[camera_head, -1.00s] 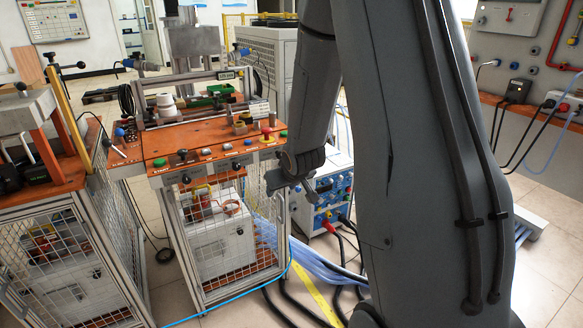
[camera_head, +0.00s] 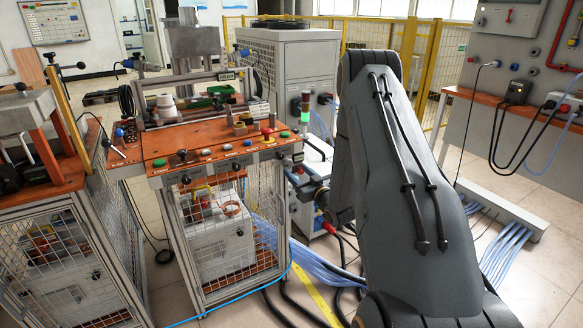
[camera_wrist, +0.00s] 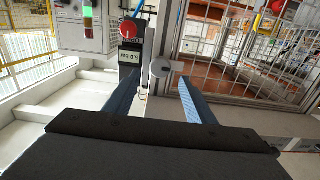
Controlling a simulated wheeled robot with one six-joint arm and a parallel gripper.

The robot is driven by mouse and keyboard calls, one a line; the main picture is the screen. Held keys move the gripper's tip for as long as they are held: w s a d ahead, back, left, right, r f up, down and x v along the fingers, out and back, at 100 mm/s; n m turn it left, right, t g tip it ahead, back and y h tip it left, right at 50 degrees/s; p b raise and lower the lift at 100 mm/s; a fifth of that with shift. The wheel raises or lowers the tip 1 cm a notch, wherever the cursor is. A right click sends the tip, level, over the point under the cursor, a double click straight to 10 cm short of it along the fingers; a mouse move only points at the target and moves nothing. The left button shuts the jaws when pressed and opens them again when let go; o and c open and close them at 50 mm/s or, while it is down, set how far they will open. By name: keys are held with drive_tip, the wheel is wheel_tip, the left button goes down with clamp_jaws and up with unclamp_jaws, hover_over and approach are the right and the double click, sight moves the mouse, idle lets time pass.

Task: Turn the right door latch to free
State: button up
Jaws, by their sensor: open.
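My gripper (camera_wrist: 157,94) is open and empty in the wrist view, its two dark blue fingers apart. A grey rounded latch-like knob (camera_wrist: 162,68) shows just beyond the gap between the fingertips, on the upright post beside the mesh door (camera_wrist: 245,55). I cannot tell its exact turn angle or whether a finger touches it. In the head view the mesh-fronted cabinet (camera_head: 212,285) stands left of my arm.
An orange-topped bench (camera_head: 150,145) carries tools and a red button (camera_head: 267,131). A second mesh cart (camera_head: 60,280) stands at left. A blue-and-white unit (camera_head: 303,212) stands behind the cabinet corner. Hoses (camera_head: 315,262) run along the floor.

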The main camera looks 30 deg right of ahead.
sight(289, 164)
drive_tip(key=shift+w+a, duration=0.1)
drive_tip(key=shift+w, duration=2.45)
drive_tip(key=c, duration=1)
